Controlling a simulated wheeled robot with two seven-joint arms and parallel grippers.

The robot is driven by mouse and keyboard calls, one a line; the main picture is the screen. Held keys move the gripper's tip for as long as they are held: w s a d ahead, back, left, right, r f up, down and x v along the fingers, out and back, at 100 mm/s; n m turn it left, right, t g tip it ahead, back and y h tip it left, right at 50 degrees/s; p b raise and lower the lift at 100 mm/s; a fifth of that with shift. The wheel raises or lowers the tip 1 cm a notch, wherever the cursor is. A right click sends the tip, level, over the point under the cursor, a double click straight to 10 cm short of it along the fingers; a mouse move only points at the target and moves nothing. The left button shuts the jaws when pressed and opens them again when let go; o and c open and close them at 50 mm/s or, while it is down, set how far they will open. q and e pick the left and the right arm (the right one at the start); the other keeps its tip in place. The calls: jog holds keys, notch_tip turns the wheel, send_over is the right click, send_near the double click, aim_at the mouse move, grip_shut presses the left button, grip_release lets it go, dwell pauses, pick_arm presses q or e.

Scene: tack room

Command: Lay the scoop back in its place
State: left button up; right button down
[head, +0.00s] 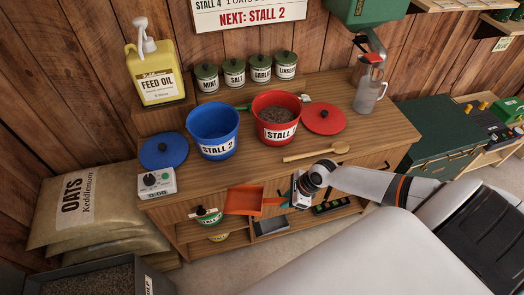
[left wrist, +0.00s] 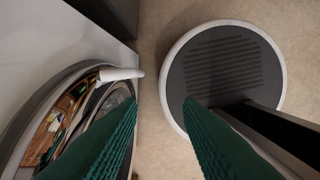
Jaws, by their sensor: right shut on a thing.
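The orange scoop (head: 245,201) is in the air in front of the wooden bench, level with its front edge in the picture, its pan to the left. My right gripper (head: 289,192) is shut on the scoop at its handle end, which the gripper partly hides. My left gripper (left wrist: 160,106) shows only in the left wrist view, its two green ribbed fingers wide apart with nothing between them but floor. The left arm is not in the head view.
The bench (head: 225,176) holds a blue bucket (head: 213,146), a red bucket (head: 281,135), lids, a wooden spoon (head: 318,153) and a yellow feed oil jug (head: 157,87). A grey feed bin (head: 135,269) stands at lower left beside oat sacks (head: 110,232). Shelves below the bench hold small tubs.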

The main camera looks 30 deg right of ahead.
jog(key=w+d+b, duration=0.4)
jog(key=w+b, duration=1)
jog(key=c, duration=1.3)
grip_release()
jog(key=shift+f, duration=0.2)
